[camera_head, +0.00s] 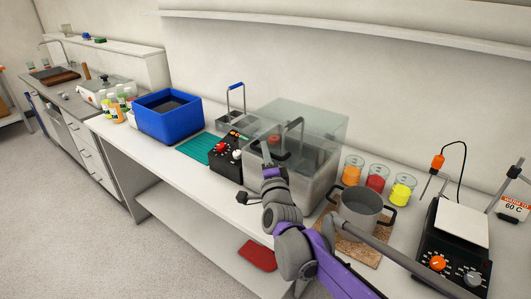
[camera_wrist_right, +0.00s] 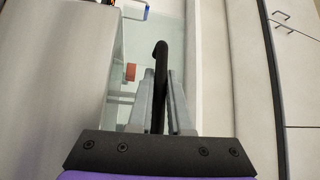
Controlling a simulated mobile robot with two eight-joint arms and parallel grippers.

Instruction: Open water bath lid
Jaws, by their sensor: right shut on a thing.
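The water bath (camera_head: 312,190) is a grey metal tank in the middle of the bench, with a clear lid (camera_head: 322,122) at its top. My right gripper (camera_head: 265,146) is at the bath's front left. In the right wrist view a black bar handle (camera_wrist_right: 161,62) stands between the two fingers, and the gripper (camera_wrist_right: 161,105) is shut on it. From the head view I cannot tell exactly how far the lid is tilted. My left gripper is not in view.
A black control box (camera_head: 226,158) stands left of the bath, beside a teal mat (camera_head: 196,147) and a blue bin (camera_head: 168,117). To the right are a steel pot (camera_head: 361,212), several coloured jars (camera_head: 376,178) and a hot plate (camera_head: 455,245). A shelf runs along the wall above.

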